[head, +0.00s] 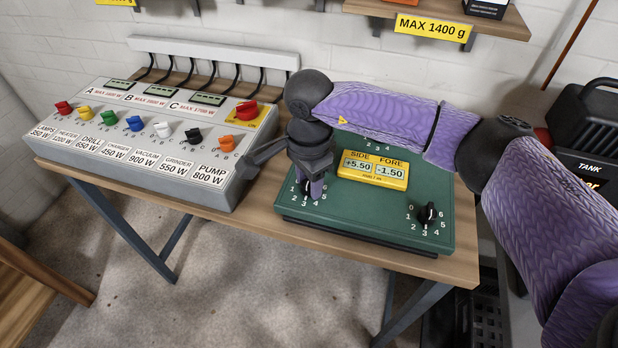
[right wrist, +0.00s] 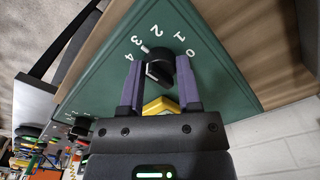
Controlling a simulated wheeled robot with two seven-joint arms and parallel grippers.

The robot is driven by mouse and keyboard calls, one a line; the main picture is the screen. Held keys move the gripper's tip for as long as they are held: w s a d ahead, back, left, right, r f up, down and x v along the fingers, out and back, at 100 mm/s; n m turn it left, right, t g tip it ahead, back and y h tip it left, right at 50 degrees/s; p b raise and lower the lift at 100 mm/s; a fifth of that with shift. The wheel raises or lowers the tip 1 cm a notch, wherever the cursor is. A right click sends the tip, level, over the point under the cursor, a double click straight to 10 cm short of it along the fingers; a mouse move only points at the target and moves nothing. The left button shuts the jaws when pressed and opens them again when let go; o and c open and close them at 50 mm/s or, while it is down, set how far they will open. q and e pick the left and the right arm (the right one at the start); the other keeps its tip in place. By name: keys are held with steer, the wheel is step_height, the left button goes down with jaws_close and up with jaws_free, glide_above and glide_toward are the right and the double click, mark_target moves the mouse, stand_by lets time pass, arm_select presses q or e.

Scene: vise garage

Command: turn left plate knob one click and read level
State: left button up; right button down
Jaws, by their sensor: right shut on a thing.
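The green plate (head: 370,215) lies on the bench with a yellow readout (head: 373,170) showing SIDE +5.50 and FORE -1.50. My right gripper (head: 313,188) reaches down over the plate's left knob (head: 307,187), mostly hidden there. In the right wrist view the black left knob (right wrist: 161,69) sits between the purple fingers of my right gripper (right wrist: 160,86), which is shut on it. The right knob (head: 427,213) seems to point at 3. My left gripper is out of view.
A grey switch panel (head: 150,140) with coloured knobs stands left of the plate on the wooden bench (head: 250,222). A black tank (head: 588,140) is at the right. A shelf (head: 490,20) hangs above. My right forearm hides the plate's back dial.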

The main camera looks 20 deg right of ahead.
steer(key=shift+c, duration=1.5)
jaws_free()
step_height(320, 180, up, 10)
steer(key=shift+p, duration=0.95)
